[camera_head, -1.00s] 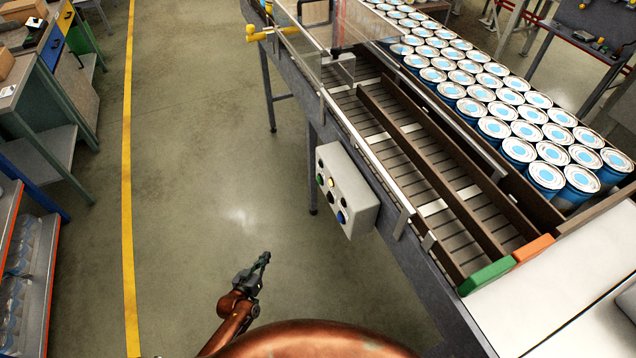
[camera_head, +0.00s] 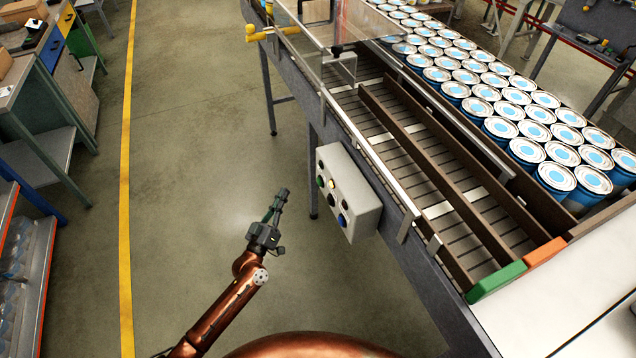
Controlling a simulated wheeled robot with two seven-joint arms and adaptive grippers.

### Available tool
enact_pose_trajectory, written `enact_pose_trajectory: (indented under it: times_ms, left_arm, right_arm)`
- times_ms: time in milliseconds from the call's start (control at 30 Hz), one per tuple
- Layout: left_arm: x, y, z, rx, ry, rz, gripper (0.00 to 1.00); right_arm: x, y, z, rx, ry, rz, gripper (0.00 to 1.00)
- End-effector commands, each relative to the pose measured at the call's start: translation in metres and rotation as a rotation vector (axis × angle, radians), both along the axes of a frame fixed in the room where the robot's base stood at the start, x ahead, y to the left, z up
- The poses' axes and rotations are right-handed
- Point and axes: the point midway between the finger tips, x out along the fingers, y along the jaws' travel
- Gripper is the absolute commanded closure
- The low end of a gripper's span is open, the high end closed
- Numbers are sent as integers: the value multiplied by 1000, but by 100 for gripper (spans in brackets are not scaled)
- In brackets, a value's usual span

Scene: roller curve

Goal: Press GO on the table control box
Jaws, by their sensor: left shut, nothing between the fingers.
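The control box (camera_head: 358,205) is a light grey box on the near side of the conveyor table (camera_head: 395,241). Its face turns left and carries several buttons, among them a green button (camera_head: 320,182), a lit yellowish one (camera_head: 332,184) and a blue one (camera_head: 343,220). I cannot read any label, so I cannot tell which is GO. My left gripper (camera_head: 281,196) is shut and empty. It is to the left of the box in the picture, apart from the buttons, with its tips pointing up the picture. My right gripper is not in view.
Many blue-and-white cans (camera_head: 525,150) stand on the conveyor. Green (camera_head: 497,281) and orange (camera_head: 544,252) blocks sit at its near end. A yellow fitting (camera_head: 262,34) juts from the far end. Open floor (camera_head: 190,180) lies left of the table.

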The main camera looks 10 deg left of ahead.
Motion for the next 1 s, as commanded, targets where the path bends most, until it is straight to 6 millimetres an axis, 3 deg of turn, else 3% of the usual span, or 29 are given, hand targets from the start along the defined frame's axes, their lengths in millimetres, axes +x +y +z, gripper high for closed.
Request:
enact_pose_trajectory:
  times_ms: [267, 700, 1000]
  left_arm:
    - [7, -10, 0, -2, 1, 0, 100]
    - [40, -58, 0, -1, 1, 1, 100]
    - [49, -72, -1, 0, 1, 0, 100]
  right_arm:
    - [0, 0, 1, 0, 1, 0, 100]
    - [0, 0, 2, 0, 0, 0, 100]
    - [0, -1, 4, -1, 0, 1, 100]
